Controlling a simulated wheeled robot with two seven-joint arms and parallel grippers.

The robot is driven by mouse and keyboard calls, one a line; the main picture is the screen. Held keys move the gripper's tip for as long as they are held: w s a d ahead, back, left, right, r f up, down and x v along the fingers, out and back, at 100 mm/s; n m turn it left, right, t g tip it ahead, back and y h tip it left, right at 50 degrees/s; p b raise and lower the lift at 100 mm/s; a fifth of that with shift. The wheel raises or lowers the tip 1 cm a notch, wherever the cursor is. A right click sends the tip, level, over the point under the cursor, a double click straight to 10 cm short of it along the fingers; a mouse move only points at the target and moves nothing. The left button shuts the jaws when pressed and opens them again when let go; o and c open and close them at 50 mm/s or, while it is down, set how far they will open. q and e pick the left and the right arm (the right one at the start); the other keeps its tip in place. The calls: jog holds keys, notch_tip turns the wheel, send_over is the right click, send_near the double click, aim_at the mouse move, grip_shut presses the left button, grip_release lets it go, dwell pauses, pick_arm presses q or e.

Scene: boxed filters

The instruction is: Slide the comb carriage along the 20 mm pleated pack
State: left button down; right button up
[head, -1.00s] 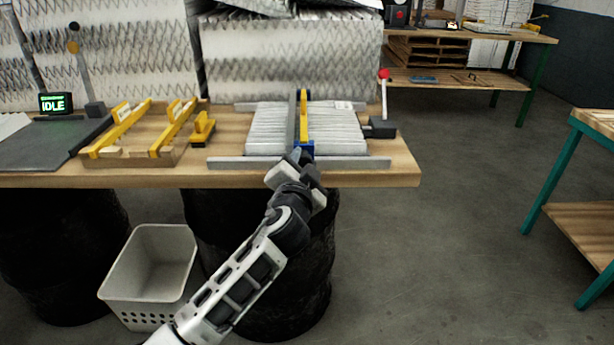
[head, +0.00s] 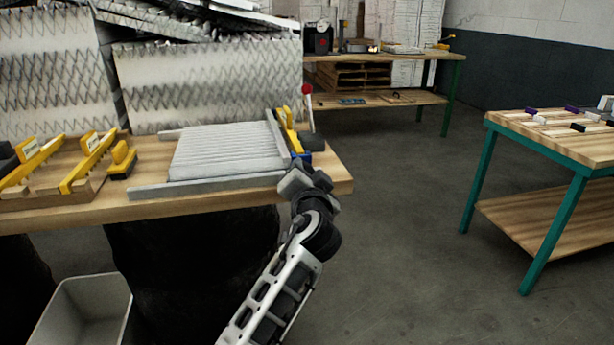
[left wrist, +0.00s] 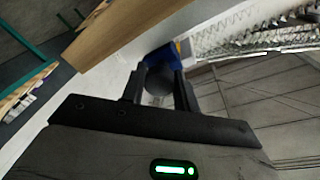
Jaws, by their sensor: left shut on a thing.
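The white pleated pack (head: 225,152) lies flat on the wooden bench between two grey rails. The comb carriage (head: 290,131), a grey and yellow bar with a blue end, stands at the pack's right end. My left gripper (head: 300,168) is at the carriage's near end, at the bench's front edge, shut on its handle. In the left wrist view, the fingers (left wrist: 160,82) close around a dark round handle (left wrist: 160,86) beside the blue end (left wrist: 183,48). The comb's teeth cannot be made out. My right gripper is not in view.
The grey front rail (head: 205,187) runs along the bench edge. A red-topped lever (head: 307,90) stands just right of the carriage. A yellow-barred wooden fixture (head: 60,165) and a small yellow block (head: 121,158) sit left. A grey bin (head: 85,305) is on the floor.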

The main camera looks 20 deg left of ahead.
pick_arm(q)
jog(key=c, duration=1.1)
grip_release()
jog(key=v, duration=0.7)
jog(key=shift+s+d, duration=0.1)
jog(key=shift+s, duration=0.1)
jog(key=shift+f, duration=0.15)
jog(key=s+f+m+g+h, duration=0.1)
jog(key=s+f+h, duration=0.3)
jog(key=f, duration=0.6)
jog(key=s+d+f+n+g+h, duration=0.1)
jog(key=s+f+h, duration=0.1)
jog(key=s+f, duration=0.2)
jog(key=s+d+f+n+g+h+p, duration=0.1)
jog(key=s+f, duration=0.4)
jog(key=s, duration=0.5)
jog(key=s+d+f+n+g+h+p, duration=0.1)
jog(key=s+d+f+g+h, duration=0.1)
jog(key=s+f+h, duration=0.2)
jog(key=shift+s+f+g, duration=0.15)
jog(key=shift+s+g, duration=0.15)
jog(key=shift+s, duration=1.35)
